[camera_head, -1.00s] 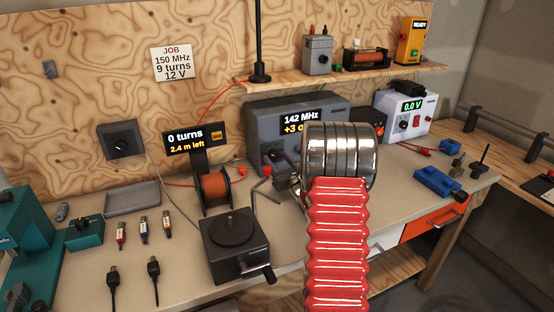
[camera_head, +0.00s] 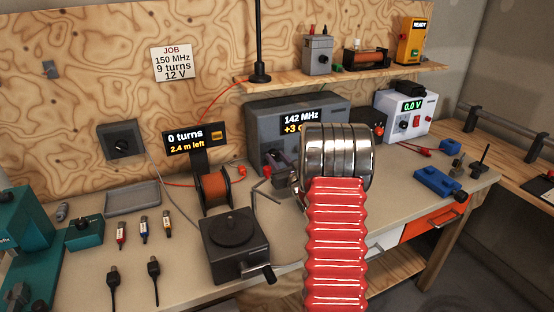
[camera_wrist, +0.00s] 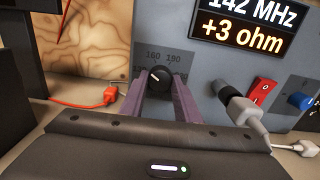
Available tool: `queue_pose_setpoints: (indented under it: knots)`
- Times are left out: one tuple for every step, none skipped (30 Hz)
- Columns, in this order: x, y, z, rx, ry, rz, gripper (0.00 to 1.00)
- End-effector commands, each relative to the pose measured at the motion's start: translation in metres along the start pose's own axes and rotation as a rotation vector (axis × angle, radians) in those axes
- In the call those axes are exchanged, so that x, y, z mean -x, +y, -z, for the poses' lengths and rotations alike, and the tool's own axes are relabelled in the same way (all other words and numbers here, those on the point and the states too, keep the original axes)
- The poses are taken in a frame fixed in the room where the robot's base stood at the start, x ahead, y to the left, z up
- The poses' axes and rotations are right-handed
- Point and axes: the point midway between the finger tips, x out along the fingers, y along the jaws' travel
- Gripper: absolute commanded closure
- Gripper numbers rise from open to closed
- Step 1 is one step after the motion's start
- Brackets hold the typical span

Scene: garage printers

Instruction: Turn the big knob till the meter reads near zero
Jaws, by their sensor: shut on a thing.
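The meter is a grey box (camera_head: 258,115) on the bench; its screen (camera_wrist: 249,25) reads 142 MHz and +3 ohm in the wrist view.
A red rocker switch (camera_wrist: 261,96), a blue knob (camera_wrist: 300,101) and a plugged grey cable (camera_wrist: 242,108) are right of the big knob. A red-plugged lead (camera_wrist: 108,95) lies at left. A copper spool (camera_head: 214,186) and black winder (camera_head: 233,243) stand left of my arm.

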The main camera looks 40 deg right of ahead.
Motion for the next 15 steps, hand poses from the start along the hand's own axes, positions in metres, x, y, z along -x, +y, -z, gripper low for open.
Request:
queue_pose_setpoints:
  knots:
    - [0.0001,-0.0002,-0.0001,0.000,0.000,0.000,0.93]
    - [0.0001,-0.0002,-0.0001,0.001,0.000,0.000,0.93]
    - [0.0001,-0.0002,-0.0001,0.004,0.000,0.000,0.93]
    - [0.0001,-0.0003,-0.0001,0.010,0.000,0.001,0.93]
    - [0.0001,-0.0003,-0.0001,0.018,0.000,0.001,0.93]
    - [0.0001,-0.0003,-0.0001,0.027,0.000,0.001,0.93]
    - [0.0001,-0.0003,-0.0001,0.032,0.000,0.001,0.93]
    - [0.0001,-0.0002,0.0000,0.035,0.000,0.000,0.93]
    - [0.0001,-0.0002,0.0000,0.037,0.000,0.001,0.93]
    - [0.0001,-0.0002,0.0000,0.037,0.000,0.001,0.93]
    - [0.0001,-0.0002,0.0000,0.037,0.000,0.001,0.93]
    - [0.0001,-0.0002,0.0000,0.037,0.000,0.000,0.93]
    - [0.0001,-0.0002,-0.0001,0.036,0.000,0.001,0.93]
    - [0.0001,-0.0002,-0.0001,0.036,0.000,0.001,0.93]
    - [0.0001,-0.0002,-0.0001,0.036,0.000,0.000,0.70]
